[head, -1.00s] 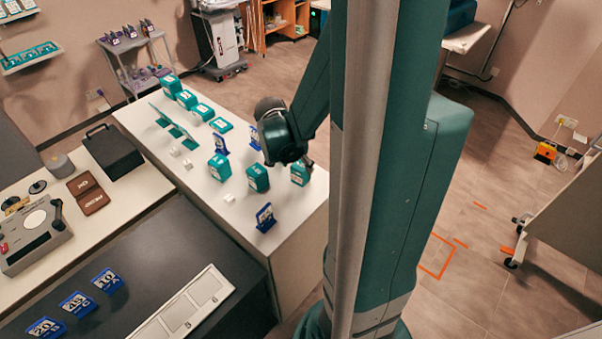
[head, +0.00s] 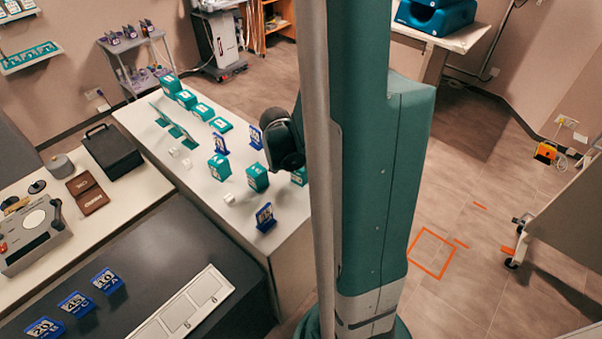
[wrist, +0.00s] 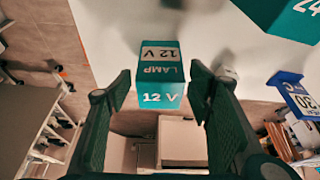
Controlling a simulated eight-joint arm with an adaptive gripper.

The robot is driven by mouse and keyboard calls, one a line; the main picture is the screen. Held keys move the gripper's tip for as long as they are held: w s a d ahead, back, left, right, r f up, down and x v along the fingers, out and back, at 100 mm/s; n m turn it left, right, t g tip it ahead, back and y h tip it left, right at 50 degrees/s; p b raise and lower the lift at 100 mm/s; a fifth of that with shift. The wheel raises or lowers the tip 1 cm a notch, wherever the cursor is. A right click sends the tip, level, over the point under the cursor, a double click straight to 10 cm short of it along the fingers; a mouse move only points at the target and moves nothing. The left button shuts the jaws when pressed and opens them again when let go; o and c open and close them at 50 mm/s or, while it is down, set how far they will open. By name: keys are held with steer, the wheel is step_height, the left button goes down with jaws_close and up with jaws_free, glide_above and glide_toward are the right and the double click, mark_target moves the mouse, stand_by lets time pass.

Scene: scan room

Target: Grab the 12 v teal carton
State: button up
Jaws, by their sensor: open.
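The teal carton marked 12 V LAMP (wrist: 161,74) stands near the edge of the white table in the wrist view. My gripper (wrist: 160,82) is open, one finger to each side of the carton, with visible gaps between fingers and carton. In the head view a sliver of a teal carton (head: 298,177), probably the same one, shows beside my arm, which hides the rest. My fingers are hidden in the head view.
Another teal carton, marked 24 (wrist: 285,14), is at the wrist view's upper right, near a blue number stand (wrist: 298,97). On the white table (head: 225,205) stand more teal cartons (head: 257,178), blue stands (head: 265,217) and small white blocks.

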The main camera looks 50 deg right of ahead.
steer(key=shift+d+f, duration=0.1)
steer(key=shift+f, duration=0.1)
steer(key=shift+c, duration=0.7)
steer(key=c, duration=0.8)
